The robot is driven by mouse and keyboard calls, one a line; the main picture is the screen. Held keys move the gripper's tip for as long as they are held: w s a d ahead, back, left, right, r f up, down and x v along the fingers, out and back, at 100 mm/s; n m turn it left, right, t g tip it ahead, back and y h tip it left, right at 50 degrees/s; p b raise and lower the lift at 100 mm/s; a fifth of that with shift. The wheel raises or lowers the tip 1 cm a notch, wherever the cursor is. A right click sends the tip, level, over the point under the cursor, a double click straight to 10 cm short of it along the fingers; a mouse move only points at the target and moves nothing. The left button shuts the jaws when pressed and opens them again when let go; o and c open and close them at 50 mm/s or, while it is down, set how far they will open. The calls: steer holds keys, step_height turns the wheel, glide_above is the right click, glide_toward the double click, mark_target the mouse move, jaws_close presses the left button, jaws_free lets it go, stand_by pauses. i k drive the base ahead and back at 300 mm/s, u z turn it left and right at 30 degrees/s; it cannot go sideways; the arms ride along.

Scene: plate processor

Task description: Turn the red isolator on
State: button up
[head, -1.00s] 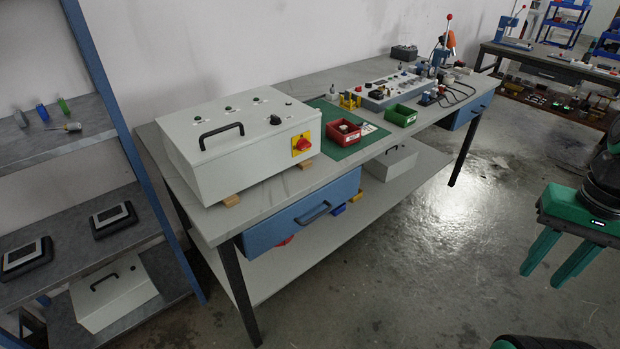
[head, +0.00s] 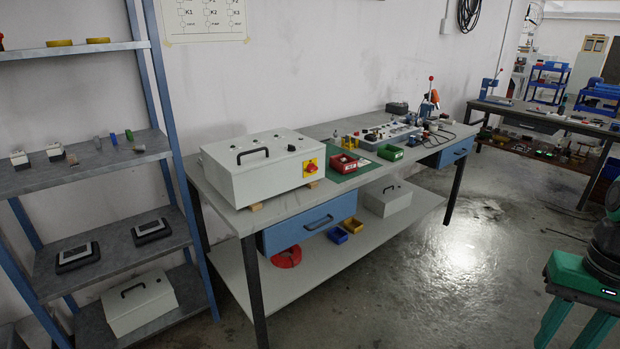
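The red isolator (head: 310,168) is a red rotary knob on a yellow plate. It sits on the right-hand end of the front of a light grey control box (head: 262,183). The box stands on small wooden blocks at the left end of the workbench. The knob is too small here to read its exact angle. My gripper (head: 565,335), with green fingers, is at the lower right, far from the isolator. Its fingers point down and are apart with nothing between them; their tips are cut off by the picture's edge.
The workbench (head: 350,218) has a blue drawer (head: 300,228) below the box. A red bin (head: 343,163) and a green bin (head: 390,152) stand right of the box. A shelf rack (head: 95,168) stands at the left. The floor (head: 450,275) between bench and gripper is clear.

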mark_target(311, 168)
steer(key=u, duration=1.1)
steer(key=i, duration=1)
